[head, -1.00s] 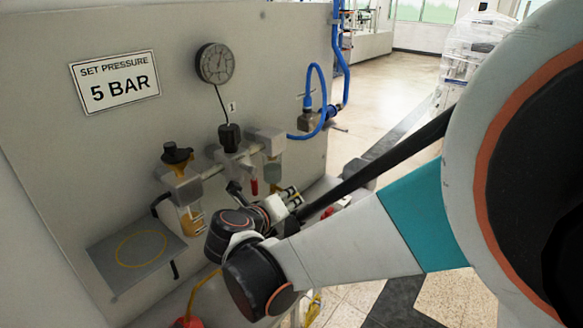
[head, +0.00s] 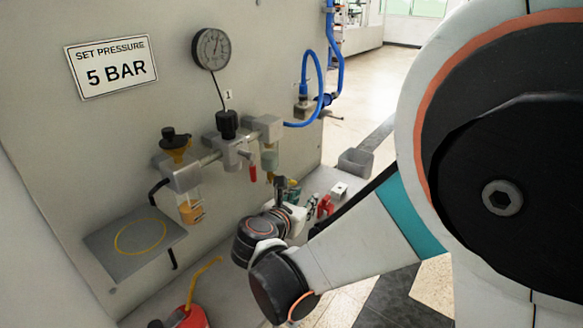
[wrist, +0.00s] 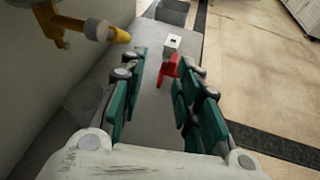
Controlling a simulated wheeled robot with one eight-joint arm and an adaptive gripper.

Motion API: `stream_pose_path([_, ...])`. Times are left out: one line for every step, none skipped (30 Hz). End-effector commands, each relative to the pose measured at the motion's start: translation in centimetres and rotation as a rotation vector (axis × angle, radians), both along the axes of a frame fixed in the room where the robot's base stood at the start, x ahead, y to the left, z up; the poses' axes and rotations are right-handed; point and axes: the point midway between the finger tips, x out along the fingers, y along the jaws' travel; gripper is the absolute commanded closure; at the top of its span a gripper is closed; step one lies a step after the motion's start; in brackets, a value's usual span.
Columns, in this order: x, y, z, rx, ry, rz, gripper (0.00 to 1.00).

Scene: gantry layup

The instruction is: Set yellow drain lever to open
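The yellow drain lever (wrist: 104,30) shows at the upper left of the wrist view. It is a yellow-tipped arm on a brass-coloured fitting, pointing right towards my left finger. In the head view a small brass-coloured part (head: 279,188) hangs below the filter bowl (head: 270,158), close to my gripper; I cannot make out the lever's setting there. My gripper (wrist: 165,72) is open and empty, with its green finger pads apart. It is low over the bench, right of the lever and apart from it. In the head view my wrist partly hides the gripper.
A red clamp-like object (wrist: 169,66) and a white box (wrist: 173,44) lie on the bench beyond my fingers. A red lever (head: 253,173) hangs from the regulator line. An amber bowl (head: 191,207), a gauge (head: 212,48) and a red oil can (head: 188,318) are nearby.

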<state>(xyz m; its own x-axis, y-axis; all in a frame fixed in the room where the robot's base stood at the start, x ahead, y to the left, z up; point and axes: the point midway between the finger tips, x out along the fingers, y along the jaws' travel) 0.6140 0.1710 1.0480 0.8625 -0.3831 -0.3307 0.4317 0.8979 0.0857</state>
Motion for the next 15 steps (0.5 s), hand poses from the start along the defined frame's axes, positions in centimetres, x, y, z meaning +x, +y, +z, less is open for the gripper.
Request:
stream_pose_path([-0.2, 0.0, 0.0, 0.07, -0.048, -0.013, 0.7])
stream_pose_path([-0.3, 0.0, 0.0, 0.119, -0.08, -0.023, 0.7])
stream_pose_path([-0.4, 0.0, 0.1, 0.187, -0.121, -0.034, 0.7])
stream_pose_path([-0.5, 0.0, 0.1, 0.239, -0.153, -0.042, 0.7])
stream_pose_path([-0.6, 0.1, 0.1, 0.294, -0.185, -0.05, 0.7])
stream_pose_path([-0.8, 0.1, 0.2, 0.369, -0.227, -0.059, 0.7])
stream_pose_path([-0.9, 0.1, 0.3, 0.426, -0.258, -0.066, 0.7])
stream_pose_path([-1.0, 0.2, 0.3, 0.485, -0.288, -0.072, 0.7])
stream_pose_path([-1.2, 0.2, 0.4, 0.562, -0.327, -0.08, 0.7])
stream_pose_path([-1.4, 0.3, 0.5, 0.622, -0.354, -0.084, 0.7])
stream_pose_path([-1.5, 0.3, 0.5, 0.682, -0.382, -0.089, 0.7])
stream_pose_path([-1.7, 0.4, 0.6, 0.762, -0.416, -0.094, 0.7])
stream_pose_path([-1.9, 0.4, 0.7, 0.823, -0.441, -0.099, 0.7])
stream_pose_path([-2.1, 0.5, 0.7, 0.883, -0.464, -0.102, 0.7])
stream_pose_path([-2.3, 0.6, 0.8, 0.964, -0.492, -0.106, 0.7])
